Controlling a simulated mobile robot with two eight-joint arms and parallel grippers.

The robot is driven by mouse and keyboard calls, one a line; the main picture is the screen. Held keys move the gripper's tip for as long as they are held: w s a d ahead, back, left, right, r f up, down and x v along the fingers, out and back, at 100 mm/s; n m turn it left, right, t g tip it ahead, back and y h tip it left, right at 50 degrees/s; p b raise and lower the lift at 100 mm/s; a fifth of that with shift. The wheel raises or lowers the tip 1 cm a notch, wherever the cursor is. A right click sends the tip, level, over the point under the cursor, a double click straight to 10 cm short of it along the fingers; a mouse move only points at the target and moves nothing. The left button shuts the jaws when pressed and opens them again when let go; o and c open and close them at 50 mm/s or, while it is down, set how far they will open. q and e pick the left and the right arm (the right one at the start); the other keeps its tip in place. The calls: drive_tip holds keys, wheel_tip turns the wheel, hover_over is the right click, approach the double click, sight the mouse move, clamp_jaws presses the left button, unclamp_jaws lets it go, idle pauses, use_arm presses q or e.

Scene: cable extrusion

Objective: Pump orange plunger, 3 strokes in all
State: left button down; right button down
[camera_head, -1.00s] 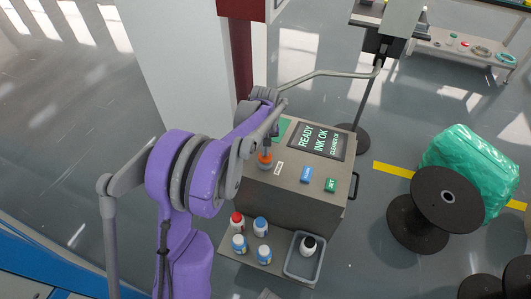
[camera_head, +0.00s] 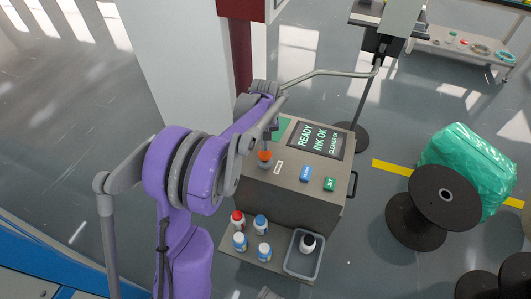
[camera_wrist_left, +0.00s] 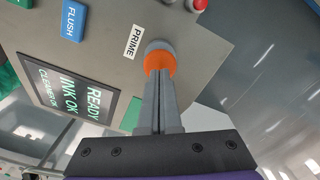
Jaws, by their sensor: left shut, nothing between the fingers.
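The orange plunger (camera_head: 264,155) stands on the top left part of the grey printer box, beside a label reading PRIME (camera_wrist_left: 133,42). In the left wrist view the orange plunger (camera_wrist_left: 158,60) sits in a grey round collar, right at the tips of my left gripper (camera_wrist_left: 158,78). The two fingers are together with nothing between them. In the head view my left gripper (camera_head: 268,142) points down onto the plunger from above. Whether the tips press on it or only hover close, I cannot tell. My right gripper is not in view.
The printer box (camera_head: 290,205) has a screen (camera_head: 317,140) reading READY, INK OK, a blue FLUSH button (camera_head: 306,173) and a green JET button (camera_head: 329,184). Several bottles (camera_head: 240,241) and a grey tray (camera_head: 303,268) stand on the shelf in front. A black spool (camera_head: 446,195) stands at right.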

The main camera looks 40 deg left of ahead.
use_arm(q)
wheel_tip(320, 180, up, 6)
drive_tip(key=p, duration=0.3)
drive_tip(key=shift+p, duration=0.35)
drive_tip(key=shift+d, duration=0.1)
